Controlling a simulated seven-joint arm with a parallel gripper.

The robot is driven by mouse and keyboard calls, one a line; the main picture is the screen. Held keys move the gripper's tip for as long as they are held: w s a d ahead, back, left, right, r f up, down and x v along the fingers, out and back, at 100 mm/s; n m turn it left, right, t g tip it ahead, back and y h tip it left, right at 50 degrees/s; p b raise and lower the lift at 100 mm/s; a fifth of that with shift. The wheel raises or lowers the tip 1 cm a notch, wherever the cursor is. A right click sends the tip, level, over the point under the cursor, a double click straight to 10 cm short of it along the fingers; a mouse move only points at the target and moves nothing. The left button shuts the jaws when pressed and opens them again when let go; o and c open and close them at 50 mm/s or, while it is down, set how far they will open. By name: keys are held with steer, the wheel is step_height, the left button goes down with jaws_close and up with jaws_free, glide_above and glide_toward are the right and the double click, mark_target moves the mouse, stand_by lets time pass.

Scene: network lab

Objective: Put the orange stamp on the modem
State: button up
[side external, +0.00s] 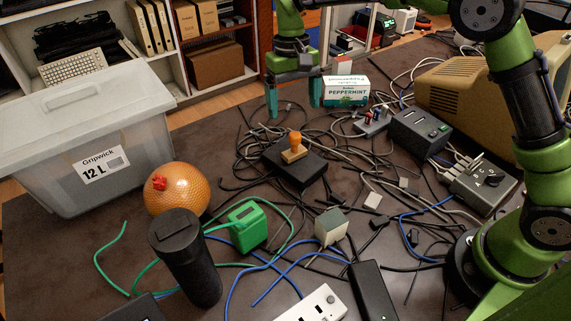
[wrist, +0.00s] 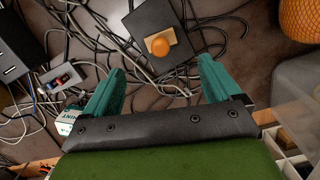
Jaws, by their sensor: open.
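The orange stamp (side external: 294,148), with a round knob on a tan wooden base, stands upright on a flat black box (side external: 303,174) amid cables. In the wrist view, the stamp (wrist: 160,45) shows from above, on the black box (wrist: 138,20), just beyond the fingertips. My gripper (side external: 293,108) is open and empty, above and behind the stamp in the side view. Its two teal fingers are apart in the wrist view (wrist: 162,72). Another dark box (side external: 419,132) with slots stands right of the stamp. I cannot tell which box is the modem.
A Peppermint box (side external: 346,91) stands close behind my gripper's right finger. Tangled cables cover much of the table. An orange ball (side external: 177,191), a black cylinder (side external: 185,258), a green device (side external: 247,227) and a clear bin (side external: 80,140) stand at left and front.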

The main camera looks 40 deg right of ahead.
steer(key=s+d+r+t+y, duration=0.2)
steer(key=s+d+r+t, duration=0.3)
steer(key=s+r, duration=0.65)
steer(key=s+d+f+m+t, duration=0.1)
steer(key=s+d, duration=0.1)
steer(key=s, duration=0.4)
steer(key=s+d+f+t, duration=0.2)
steer(key=s, duration=0.4)
steer(key=shift+d+m+t, duration=0.2)
steer(key=shift+m+t, duration=0.1)
steer(key=shift+m, duration=0.1)
